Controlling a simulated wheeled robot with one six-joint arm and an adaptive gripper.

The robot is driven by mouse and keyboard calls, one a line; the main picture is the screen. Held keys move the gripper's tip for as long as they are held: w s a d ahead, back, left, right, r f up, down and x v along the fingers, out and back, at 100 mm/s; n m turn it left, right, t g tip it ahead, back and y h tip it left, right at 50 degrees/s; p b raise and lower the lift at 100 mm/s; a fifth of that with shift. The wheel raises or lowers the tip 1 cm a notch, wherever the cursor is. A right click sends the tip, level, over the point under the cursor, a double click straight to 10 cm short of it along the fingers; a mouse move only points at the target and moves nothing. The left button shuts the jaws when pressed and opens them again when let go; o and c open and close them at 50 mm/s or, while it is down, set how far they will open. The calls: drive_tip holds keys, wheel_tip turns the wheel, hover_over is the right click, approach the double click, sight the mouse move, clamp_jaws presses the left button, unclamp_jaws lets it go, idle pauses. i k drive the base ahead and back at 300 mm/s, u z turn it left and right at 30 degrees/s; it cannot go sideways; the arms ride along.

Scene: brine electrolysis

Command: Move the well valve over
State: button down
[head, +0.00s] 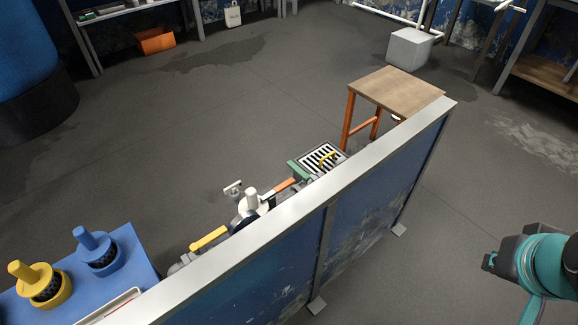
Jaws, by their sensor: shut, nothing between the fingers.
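A row of pipework with valves stands behind the blue partition. It has a yellow lever (209,239), a white valve body (251,200), an orange lever (285,186) and a green part (299,171). A small yellow handle (327,159) sits over a slotted grate (319,159) at the far end of the row. I cannot tell which of these is the well valve. The partition hides the lower pipework. My gripper (490,262) is at the lower right, on the near side of the partition. It looks shut and empty, well apart from every valve.
The blue partition (290,270) with its pale top rail runs diagonally between my gripper and the valves. A wooden stool (395,90) stands beyond its far end. A blue table (128,262) with blue and yellow knobbed parts is at the lower left. Open floor lies beyond.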

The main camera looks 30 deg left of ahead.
sight(306, 177)
drive_tip(key=u, duration=1.3)
drive_tip(key=k, duration=1.05)
drive_tip(key=z, duration=0.8)
drive_tip(key=i, duration=1.5)
drive_tip(key=u, duration=1.3)
drive_tip(key=i, duration=0.3)
drive_tip(key=u, duration=0.05)
